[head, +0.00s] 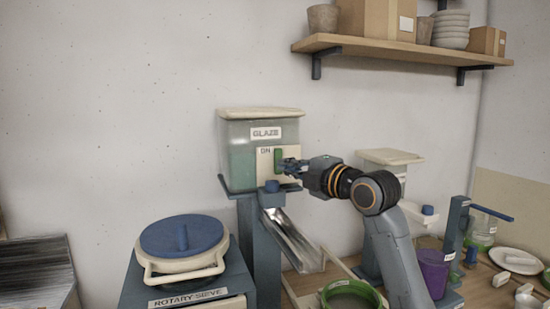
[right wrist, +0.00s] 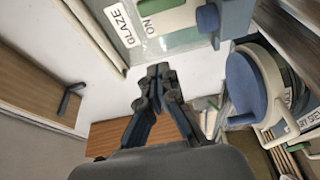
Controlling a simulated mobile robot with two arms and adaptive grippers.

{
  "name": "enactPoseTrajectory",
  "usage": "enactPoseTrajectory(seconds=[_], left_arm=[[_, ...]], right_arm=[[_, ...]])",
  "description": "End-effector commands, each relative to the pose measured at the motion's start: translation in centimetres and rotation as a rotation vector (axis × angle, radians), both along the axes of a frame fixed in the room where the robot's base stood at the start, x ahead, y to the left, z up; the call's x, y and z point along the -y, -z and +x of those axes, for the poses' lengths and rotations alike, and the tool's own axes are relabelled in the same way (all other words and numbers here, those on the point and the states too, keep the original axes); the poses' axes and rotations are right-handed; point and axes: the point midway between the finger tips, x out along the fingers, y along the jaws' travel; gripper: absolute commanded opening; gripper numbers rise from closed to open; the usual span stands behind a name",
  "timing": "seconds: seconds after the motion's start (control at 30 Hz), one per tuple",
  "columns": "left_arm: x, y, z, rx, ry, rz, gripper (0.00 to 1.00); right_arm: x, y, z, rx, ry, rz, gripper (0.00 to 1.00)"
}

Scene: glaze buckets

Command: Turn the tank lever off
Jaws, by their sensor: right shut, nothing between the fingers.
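The glaze tank (head: 237,150) is a clear box of green glaze with a cream lid and a GLAZE label. On its front is a cream plate (head: 264,167) marked ON, with a green lever (head: 278,160) standing upright. My right gripper (head: 289,166) is shut and empty, its fingertips close in front of the plate beside the lever. Whether it touches the lever I cannot tell. In the right wrist view the shut fingers (right wrist: 158,72) show below the tank's labelled front (right wrist: 178,36). My left gripper is not in view.
Below the tank are a blue knob (head: 271,186) and a metal chute (head: 292,240). A rotary sieve (head: 180,265) with a blue lid stands left. A green-rimmed bucket (head: 350,295), a purple bucket (head: 434,270) and a second tank (head: 391,157) are right. A shelf (head: 400,50) hangs above.

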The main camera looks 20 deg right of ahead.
Motion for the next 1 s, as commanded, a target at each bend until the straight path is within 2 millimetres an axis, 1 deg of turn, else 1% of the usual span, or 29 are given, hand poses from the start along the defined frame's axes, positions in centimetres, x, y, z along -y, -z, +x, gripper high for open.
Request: enactPoseTrajectory(seconds=[0.03,0.07,0.17,0.27,0.4,0.43,0.53,0.67,0.7,0.8,1.0], left_arm=[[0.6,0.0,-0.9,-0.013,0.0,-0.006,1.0],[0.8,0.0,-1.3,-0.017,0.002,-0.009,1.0],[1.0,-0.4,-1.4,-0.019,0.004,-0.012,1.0],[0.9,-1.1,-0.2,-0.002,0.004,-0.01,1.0],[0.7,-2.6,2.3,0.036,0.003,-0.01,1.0],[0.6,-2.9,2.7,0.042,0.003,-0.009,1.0],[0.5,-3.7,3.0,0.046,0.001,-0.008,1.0],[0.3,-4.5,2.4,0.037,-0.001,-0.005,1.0],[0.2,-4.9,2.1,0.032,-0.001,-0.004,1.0],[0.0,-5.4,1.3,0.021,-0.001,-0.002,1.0],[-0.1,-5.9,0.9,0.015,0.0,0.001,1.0]], right_arm=[[-0.1,0.1,0.1,-0.002,-0.001,0.0,0.0],[-0.1,0.0,0.2,-0.002,-0.001,0.0,0.0],[-0.3,0.0,0.8,-0.004,-0.001,0.002,0.0],[-0.9,-0.2,2.1,-0.005,-0.002,0.004,0.0],[-2.0,-0.3,4.8,-0.006,-0.003,0.004,0.0],[-2.2,-0.4,5.5,-0.006,-0.002,0.005,0.0],[-3.0,-0.3,7.4,-0.007,-0.003,0.005,0.0],[-3.8,-0.3,9.5,-0.006,-0.002,0.004,0.0],[-2.8,-0.3,9.6,-0.005,0.004,0.002,0.0],[-1.3,-0.2,9.5,-0.004,0.003,0.002,0.0],[0.2,0.0,9.5,-0.003,0.002,0.0,0.0]])
